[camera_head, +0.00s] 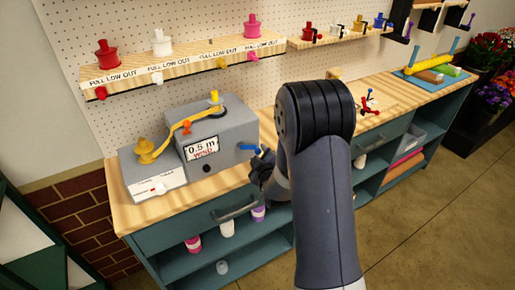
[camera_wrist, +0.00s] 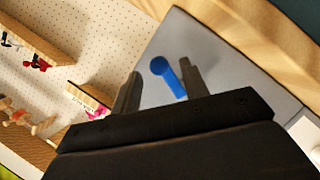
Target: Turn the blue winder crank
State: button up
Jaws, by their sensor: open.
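The grey winder box (camera_head: 215,130) stands on the wooden bench, with a "0.5 m" display (camera_head: 202,148) on its front. Its blue crank (camera_head: 243,149) sticks out on the side near my gripper. In the wrist view the blue crank (camera_wrist: 170,79) shows a round end and an arm, against the grey box face (camera_wrist: 215,60). My gripper (camera_head: 262,161) is close to the crank, partly hidden by my arm. In the wrist view my gripper (camera_wrist: 161,70) is open, with the crank appearing between its fingers. I cannot tell whether either finger touches it.
A yellow spool (camera_head: 146,151) with a yellow ribbon sits left of the box. Shelves with coloured pegs (camera_head: 180,68) run along the pegboard above. A small red item (camera_head: 370,101) lies on the bench right of my arm. A drawer handle (camera_head: 234,211) juts out below.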

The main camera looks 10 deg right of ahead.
aim_at(258, 153)
jog(key=shift+p+x, duration=0.35)
jog(key=shift+x, duration=1.4)
jog(key=shift+f, duration=0.1)
grip_shut()
